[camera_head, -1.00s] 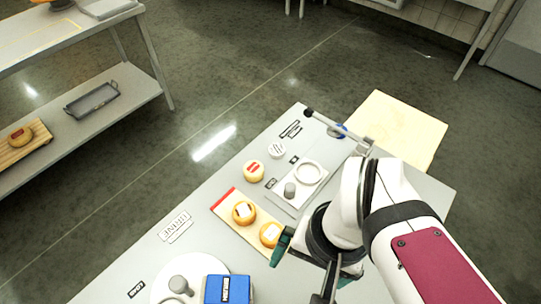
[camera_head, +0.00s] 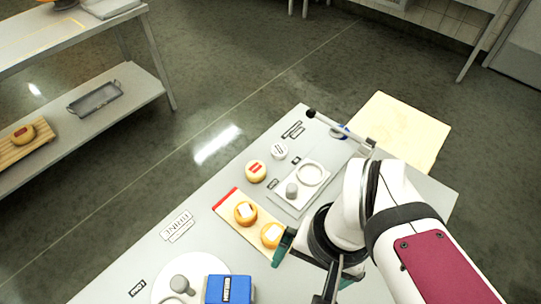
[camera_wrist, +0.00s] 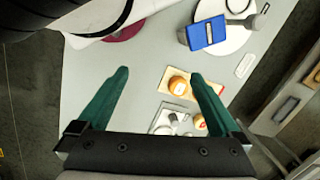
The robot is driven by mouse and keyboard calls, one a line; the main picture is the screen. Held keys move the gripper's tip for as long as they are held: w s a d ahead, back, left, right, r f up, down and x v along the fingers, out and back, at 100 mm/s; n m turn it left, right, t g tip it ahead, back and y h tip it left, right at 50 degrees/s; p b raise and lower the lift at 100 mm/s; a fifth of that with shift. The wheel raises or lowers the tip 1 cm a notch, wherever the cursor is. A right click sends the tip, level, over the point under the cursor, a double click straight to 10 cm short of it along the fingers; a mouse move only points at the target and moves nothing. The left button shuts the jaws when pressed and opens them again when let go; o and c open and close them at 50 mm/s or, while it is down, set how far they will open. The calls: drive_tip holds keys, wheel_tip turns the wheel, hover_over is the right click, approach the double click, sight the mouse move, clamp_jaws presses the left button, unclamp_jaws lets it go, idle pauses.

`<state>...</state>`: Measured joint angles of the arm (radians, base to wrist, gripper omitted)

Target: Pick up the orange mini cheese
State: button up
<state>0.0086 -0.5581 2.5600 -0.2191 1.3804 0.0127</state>
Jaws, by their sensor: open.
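Two small orange cheeses with pale labels, one nearer the red edge (camera_head: 245,213) and one closer to my gripper (camera_head: 271,235), sit on a wooden board (camera_head: 226,206) in the head view. In the wrist view, one orange cheese (camera_wrist: 177,85) shows between my fingertips' directions, and the other is mostly hidden by the right finger. My gripper (camera_wrist: 160,73) has two green fingers spread wide with nothing between them. In the head view one green finger (camera_head: 284,246) appears beside the nearer cheese; I cannot tell the height gap.
A cream cheese with a red label (camera_head: 255,171), a white mini cheese (camera_head: 279,149) and a grey tray with a ring (camera_head: 322,170) lie farther along the table. A blue box (camera_head: 229,290) and white disc (camera_head: 163,290) stand at the front.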

drive_tip(key=n+h, duration=0.3)
drive_tip(key=n, duration=1.3)
hover_over(273, 233)
wheel_tip(273, 233, down, 3)
drive_tip(key=shift+n+g, duration=0.3)
drive_tip(key=shift+n, duration=0.1)
wheel_tip(273, 233, down, 16)
drive_tip(key=shift+f, duration=0.15)
drive_tip(key=c, duration=1.4)
